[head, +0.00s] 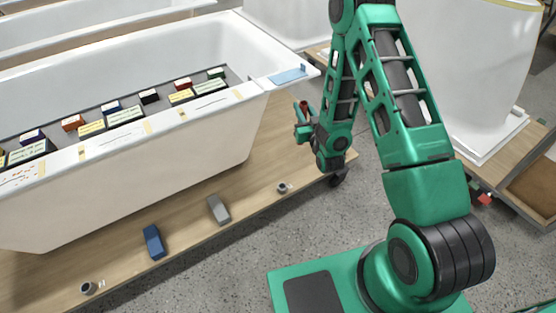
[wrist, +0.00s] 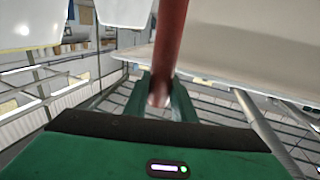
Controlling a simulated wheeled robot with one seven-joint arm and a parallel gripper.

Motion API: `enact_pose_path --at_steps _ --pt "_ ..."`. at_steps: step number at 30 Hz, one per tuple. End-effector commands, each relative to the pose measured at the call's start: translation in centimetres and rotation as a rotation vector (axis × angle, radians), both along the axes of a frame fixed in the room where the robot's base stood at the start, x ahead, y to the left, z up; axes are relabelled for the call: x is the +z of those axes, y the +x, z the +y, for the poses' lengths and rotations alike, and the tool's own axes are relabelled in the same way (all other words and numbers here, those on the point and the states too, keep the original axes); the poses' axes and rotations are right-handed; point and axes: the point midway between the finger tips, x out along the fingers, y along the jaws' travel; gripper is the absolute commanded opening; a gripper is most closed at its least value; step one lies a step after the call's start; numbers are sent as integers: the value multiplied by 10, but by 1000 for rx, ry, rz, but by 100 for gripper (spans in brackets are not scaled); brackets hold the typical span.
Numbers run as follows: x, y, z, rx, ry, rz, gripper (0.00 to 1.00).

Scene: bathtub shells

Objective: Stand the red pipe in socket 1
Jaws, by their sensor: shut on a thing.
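The red pipe (wrist: 172,40) rises through the wrist view, its lower end between the fingers of my gripper (wrist: 160,92). My gripper is shut on it. In the head view my gripper (head: 303,124) is beside the right end of the near bathtub, with a short red part of the pipe (head: 303,106) showing; the rest is hidden. Two small grey ring-shaped fittings that look like sockets are on the wooden board: one at the front left (head: 87,288), one to the right (head: 283,187). I cannot tell which is socket 1. My gripper is apart from both.
The white bathtub (head: 130,180) stands on the wooden board (head: 190,240). A blue block (head: 154,242) and a grey block (head: 219,209) lie on the board. More tub shells stand behind and at right.

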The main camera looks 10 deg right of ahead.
Motion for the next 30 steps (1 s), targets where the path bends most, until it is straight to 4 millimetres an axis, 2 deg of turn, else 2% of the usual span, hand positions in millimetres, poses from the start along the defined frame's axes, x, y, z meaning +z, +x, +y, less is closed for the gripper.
enact_pose_path --at_steps 8,11,13,17,21,30 --pt "-3 1 -10 -12 -1 0 0" --pt "-14 7 -10 -14 -1 1 0" --pt "-29 14 -7 -14 1 1 0" --pt "-70 31 -1 -14 3 3 0" --pt "-120 47 8 -9 3 3 0" --pt "-227 61 31 13 1 2 0"
